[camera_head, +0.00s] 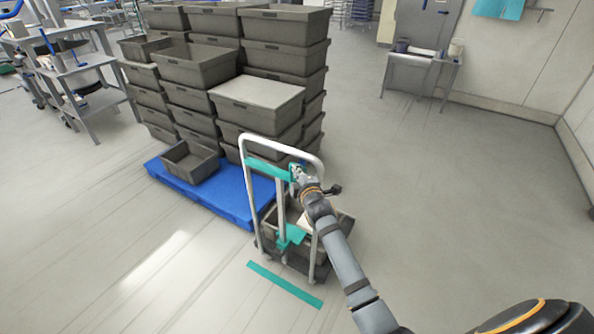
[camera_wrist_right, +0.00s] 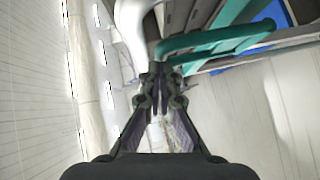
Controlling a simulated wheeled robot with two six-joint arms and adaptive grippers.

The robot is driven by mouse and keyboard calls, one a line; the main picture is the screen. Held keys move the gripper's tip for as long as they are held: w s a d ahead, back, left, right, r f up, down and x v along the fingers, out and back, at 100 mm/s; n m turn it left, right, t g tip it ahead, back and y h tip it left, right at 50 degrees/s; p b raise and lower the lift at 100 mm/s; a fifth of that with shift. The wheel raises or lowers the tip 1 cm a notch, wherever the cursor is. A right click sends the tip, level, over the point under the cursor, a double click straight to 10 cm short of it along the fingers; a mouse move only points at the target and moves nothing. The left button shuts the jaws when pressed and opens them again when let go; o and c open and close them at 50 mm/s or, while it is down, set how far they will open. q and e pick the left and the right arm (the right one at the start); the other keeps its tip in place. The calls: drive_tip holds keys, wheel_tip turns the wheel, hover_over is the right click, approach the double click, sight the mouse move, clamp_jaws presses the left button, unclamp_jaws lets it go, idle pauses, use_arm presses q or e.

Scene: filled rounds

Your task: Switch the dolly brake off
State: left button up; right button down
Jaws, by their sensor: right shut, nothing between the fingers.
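The dolly stands in the middle of the head view, with a white tubular handle (camera_head: 250,195), a teal crossbar (camera_head: 268,170) and a dark crate on its low deck. My right gripper (camera_head: 298,172) is at the right side of the handle, near its top. In the right wrist view the gripper (camera_wrist_right: 160,76) is shut and empty. Its fingertips are close to a curved teal rod (camera_wrist_right: 222,36) and the white handle tube (camera_wrist_right: 133,25); I cannot tell whether they touch. I cannot tell for sure whether this rod is the brake lever. My left gripper is not in view.
A blue pallet (camera_head: 225,200) with tall stacks of grey crates (camera_head: 200,65) stands just behind the dolly. A teal strip (camera_head: 285,285) lies on the floor in front. A small table (camera_head: 420,62) is at the back right. The floor to the right is clear.

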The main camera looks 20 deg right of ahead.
drive_tip(key=shift+s, duration=0.1)
drive_tip(key=s+a+r, duration=0.1)
drive_tip(key=s+r, duration=0.1)
drive_tip(key=s, duration=0.9)
drive_tip(key=shift+s, duration=0.3)
drive_tip(key=shift+a, duration=0.1)
drive_tip(key=s+f+m+g, duration=0.2)
drive_tip(key=s+f+g, duration=0.15)
drive_tip(key=f, duration=0.85)
drive_tip(key=s+f+m+g, duration=0.25)
drive_tip(key=s+f, duration=0.25)
drive_tip(key=f, duration=0.8)
drive_tip(key=s+f+m+g, duration=0.2)
drive_tip(key=s+f, duration=0.2)
drive_tip(key=f, duration=0.8)
drive_tip(key=s+d+f+m+g, duration=0.1)
drive_tip(key=s+f+m+g, duration=0.1)
drive_tip(key=s+f, duration=0.4)
drive_tip(key=s+d+f+m+g, duration=0.1)
drive_tip(key=s+f, duration=0.5)
drive_tip(key=s, duration=1)
drive_tip(key=s+d+f+m+g, duration=0.2)
drive_tip(key=s+f+m, duration=0.3)
drive_tip(key=s, duration=0.5)
drive_tip(key=shift+s+f+g+y, duration=0.4)
drive_tip(key=shift+f+g, duration=0.2)
drive_tip(key=shift+g, duration=0.3)
